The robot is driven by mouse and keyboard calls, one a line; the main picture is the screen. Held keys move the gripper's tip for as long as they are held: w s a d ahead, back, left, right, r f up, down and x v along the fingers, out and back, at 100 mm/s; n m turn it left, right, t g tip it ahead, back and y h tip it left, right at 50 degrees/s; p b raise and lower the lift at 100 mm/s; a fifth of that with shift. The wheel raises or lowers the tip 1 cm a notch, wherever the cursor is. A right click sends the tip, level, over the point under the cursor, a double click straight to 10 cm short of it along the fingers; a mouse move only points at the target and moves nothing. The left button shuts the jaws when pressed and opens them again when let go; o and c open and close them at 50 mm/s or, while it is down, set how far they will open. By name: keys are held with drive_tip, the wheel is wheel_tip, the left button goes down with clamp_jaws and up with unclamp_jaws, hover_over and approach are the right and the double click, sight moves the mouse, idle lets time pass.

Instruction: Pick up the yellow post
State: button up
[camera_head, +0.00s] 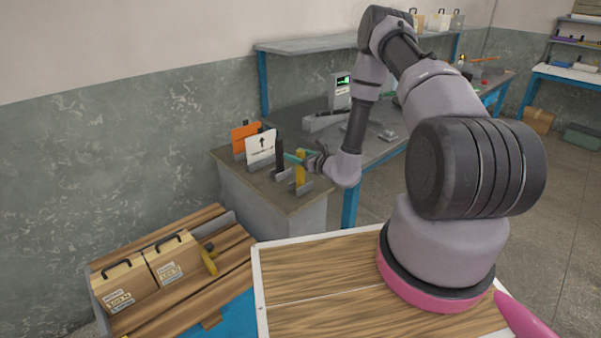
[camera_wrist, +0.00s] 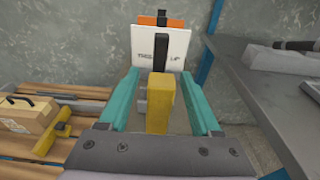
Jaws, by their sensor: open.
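The yellow post (camera_head: 300,176) stands upright in a grey holder on the small grey cabinet, at the front of a row. In the wrist view the yellow post (camera_wrist: 159,105) is in the middle, between the two teal fingers of my gripper (camera_wrist: 158,78). The fingers are apart, with a gap visible on each side of the post. In the head view my gripper (camera_head: 298,157) is at the post's upper part. Its lower part is hidden by the gripper's body in the wrist view.
A black post (camera_head: 279,160), a white card with an arrow (camera_head: 261,146) and an orange card (camera_head: 240,136) stand behind in the row. A workbench (camera_head: 390,146) adjoins at right. Wooden boxes (camera_head: 174,258) and a yellow piece (camera_head: 208,262) are on the lower slatted surface.

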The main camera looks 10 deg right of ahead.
drive_tip(key=shift+w+a, duration=0.2)
drive_tip(key=shift+w, duration=0.2)
clamp_jaws()
idle(1.2)
